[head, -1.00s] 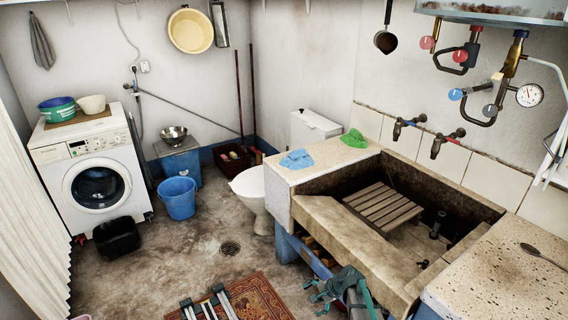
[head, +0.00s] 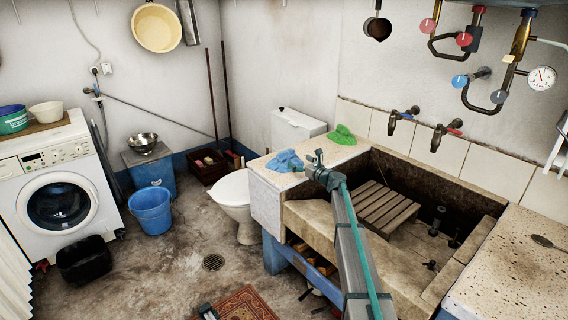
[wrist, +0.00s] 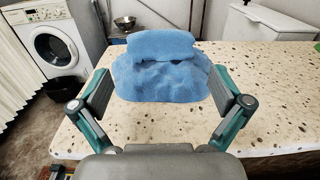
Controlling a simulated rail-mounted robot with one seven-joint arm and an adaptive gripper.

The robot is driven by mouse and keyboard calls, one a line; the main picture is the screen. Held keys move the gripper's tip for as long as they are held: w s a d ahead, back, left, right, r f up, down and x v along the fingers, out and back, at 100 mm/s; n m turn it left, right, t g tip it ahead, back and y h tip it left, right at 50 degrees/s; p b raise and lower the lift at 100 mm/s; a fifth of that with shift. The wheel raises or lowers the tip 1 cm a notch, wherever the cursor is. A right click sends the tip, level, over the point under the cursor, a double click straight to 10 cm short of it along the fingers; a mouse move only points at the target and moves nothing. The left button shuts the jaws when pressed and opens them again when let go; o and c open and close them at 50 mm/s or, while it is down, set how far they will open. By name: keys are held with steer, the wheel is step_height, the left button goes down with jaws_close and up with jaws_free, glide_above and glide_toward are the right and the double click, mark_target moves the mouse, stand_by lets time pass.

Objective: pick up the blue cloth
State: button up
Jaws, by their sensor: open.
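The blue cloth (head: 284,161) lies crumpled on the speckled counter (head: 265,178) left of the stone trough. In the wrist view the blue cloth (wrist: 162,68) sits ahead of my gripper, centred between the fingers. My gripper (wrist: 164,92) is open and empty, with one green-and-grey finger on each side of the cloth's near part. In the head view my gripper (head: 318,165) is at the counter's front edge, close to the cloth's right side. I cannot tell whether the fingers touch the cloth.
A green cloth (head: 343,135) lies further back on the same counter. The trough (head: 318,216) with a wooden slatted rack (head: 383,208) is to the right. Taps (head: 402,119) stick out of the wall above it. Bare counter surrounds the blue cloth.

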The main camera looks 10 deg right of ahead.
mark_target(287, 154)
steer(key=p+x, duration=0.1)
steer(key=x, duration=0.8)
steer(key=shift+w+f+p, duration=0.1)
steer(key=shift+w+p, duration=0.2)
steer(key=shift+c, duration=0.2)
steer(key=c, duration=0.9)
steer(key=shift+c, duration=0.2)
